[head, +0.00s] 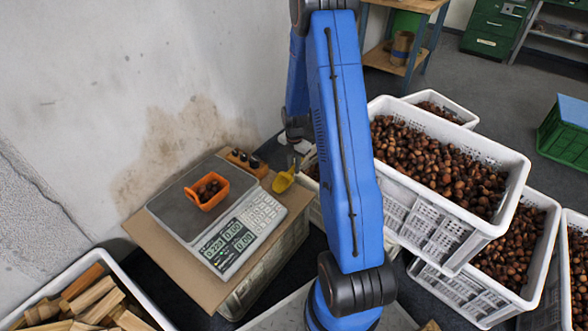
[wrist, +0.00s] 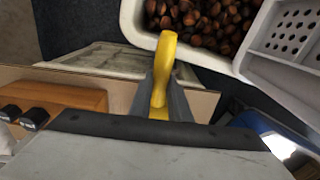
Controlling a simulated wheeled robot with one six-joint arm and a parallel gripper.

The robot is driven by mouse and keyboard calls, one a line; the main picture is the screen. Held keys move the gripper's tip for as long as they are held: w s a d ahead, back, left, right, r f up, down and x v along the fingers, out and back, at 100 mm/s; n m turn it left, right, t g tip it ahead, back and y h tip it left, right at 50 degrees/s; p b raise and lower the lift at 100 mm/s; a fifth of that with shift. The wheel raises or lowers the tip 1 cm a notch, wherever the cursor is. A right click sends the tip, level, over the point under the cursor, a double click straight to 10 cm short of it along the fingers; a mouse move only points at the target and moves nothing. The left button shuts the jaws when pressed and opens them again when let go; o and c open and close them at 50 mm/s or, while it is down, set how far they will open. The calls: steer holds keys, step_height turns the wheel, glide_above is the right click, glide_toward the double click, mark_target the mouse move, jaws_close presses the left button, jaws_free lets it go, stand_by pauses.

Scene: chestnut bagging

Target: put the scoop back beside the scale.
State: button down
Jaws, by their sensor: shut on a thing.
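The yellow scoop (head: 283,182) hangs from my gripper (head: 292,160) at the right edge of the brown board, to the right of the scale. In the wrist view, the scoop's yellow part (wrist: 166,55) sticks out from between the grey fingers of my gripper (wrist: 163,97), which are shut on it. The grey scale (head: 170,213) has a lit display and keypad. An orange tray (head: 190,196) holding a few chestnuts sits on its plate. I cannot tell whether the scoop touches the board.
A wooden block with dark knobs (head: 247,163) sits behind the scale, close to the scoop; it also shows in the wrist view (wrist: 70,96). White crates of chestnuts (head: 440,238) stand to the right. A crate of firewood (head: 128,285) is at lower left. A wall rises behind the scale.

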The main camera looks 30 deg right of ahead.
steer(key=shift+f, duration=0.55)
steer(key=c, duration=1.7)
jaws_free()
steer(key=shift+f, duration=0.1)
steer(key=shift+o, duration=0.2)
